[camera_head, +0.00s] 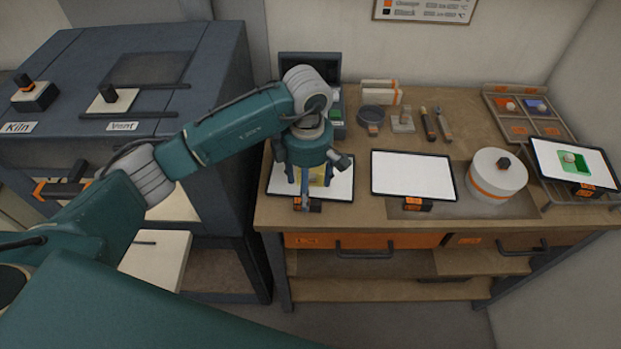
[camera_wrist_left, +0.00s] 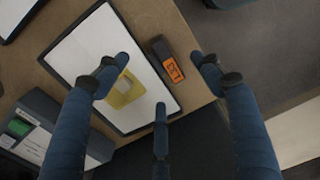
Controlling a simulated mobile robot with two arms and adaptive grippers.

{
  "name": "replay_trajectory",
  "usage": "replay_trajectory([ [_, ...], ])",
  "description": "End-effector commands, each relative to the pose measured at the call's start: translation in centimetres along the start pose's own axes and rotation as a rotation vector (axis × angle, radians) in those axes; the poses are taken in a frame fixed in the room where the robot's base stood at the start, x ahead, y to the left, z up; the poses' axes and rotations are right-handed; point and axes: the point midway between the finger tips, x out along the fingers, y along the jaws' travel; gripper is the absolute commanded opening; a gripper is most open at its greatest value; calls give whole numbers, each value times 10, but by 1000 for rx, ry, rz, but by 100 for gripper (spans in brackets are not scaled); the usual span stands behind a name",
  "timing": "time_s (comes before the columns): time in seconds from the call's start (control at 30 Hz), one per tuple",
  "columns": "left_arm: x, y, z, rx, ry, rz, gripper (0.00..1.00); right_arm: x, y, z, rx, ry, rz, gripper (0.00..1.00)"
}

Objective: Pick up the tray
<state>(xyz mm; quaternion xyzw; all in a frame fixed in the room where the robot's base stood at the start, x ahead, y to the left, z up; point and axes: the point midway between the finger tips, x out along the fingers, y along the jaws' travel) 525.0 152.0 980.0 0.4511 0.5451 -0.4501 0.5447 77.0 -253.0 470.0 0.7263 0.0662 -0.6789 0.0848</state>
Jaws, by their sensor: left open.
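A white tray (camera_head: 340,187) with a dark rim lies at the left end of the workbench, with a yellow piece (camera_head: 322,176) on it. A black and orange handle block (camera_head: 308,206) sits at its front edge. My left gripper (camera_head: 310,190) points down above this tray and hides part of it. In the left wrist view the tray (camera_wrist_left: 80,55) shows its yellow piece (camera_wrist_left: 125,92), and the handle block (camera_wrist_left: 167,60) lies between my spread, empty fingers (camera_wrist_left: 165,78). I cannot tell the exact height of the fingers above it. My right gripper is not in view.
A blank white tray (camera_head: 412,175) lies in the middle. A round white pot (camera_head: 496,175) stands beside it. A tray with a green pane (camera_head: 573,160) rests on a rack at right. The kiln (camera_head: 110,75) stands left. Small tools (camera_head: 436,123) lie behind.

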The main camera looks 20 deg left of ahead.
Motion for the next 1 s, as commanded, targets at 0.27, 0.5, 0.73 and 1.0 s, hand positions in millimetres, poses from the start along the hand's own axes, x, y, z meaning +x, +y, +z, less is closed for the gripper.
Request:
replay_trajectory([
  [0.27, 37, 2, 5, 1, -2, -5, 67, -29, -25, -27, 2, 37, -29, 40],
  [0.5, 48, 4, 4, 2, -3, -1, 67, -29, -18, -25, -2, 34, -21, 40],
  [0.73, 48, 3, 4, 2, -2, -1, 41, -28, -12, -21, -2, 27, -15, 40],
  [1.0, 47, 4, 5, 2, -3, 0, 0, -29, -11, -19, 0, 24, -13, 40],
])
